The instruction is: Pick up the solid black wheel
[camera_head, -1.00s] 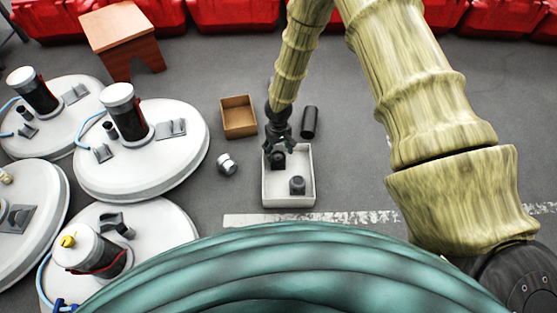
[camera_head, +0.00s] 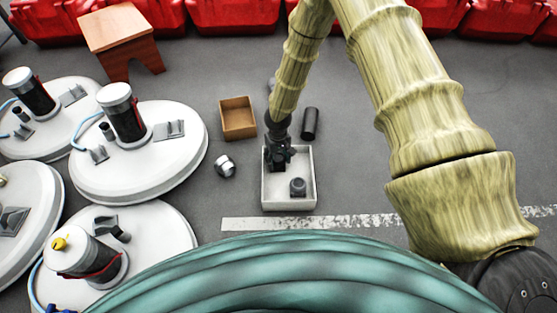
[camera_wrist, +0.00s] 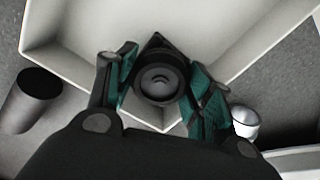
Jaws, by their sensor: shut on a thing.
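The black wheel (camera_wrist: 158,80) is a round dark piece with ringed edges and a hub in the wrist view. It is inside the white box (camera_head: 307,165), near its back left part. My gripper (camera_wrist: 160,92) reaches down into the box, with its green-padded fingers on both sides of the wheel, shut on it. In the head view my gripper (camera_head: 278,160) covers most of the wheel. A second dark round piece (camera_head: 298,187) stands in the front right part of the same box.
A brown open box (camera_head: 238,118) stands behind and left of the white box. A black cylinder (camera_head: 310,123) is behind it, and a silver and dark piece (camera_head: 225,166) lies to its left. White tanks (camera_head: 135,165) fill the left side.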

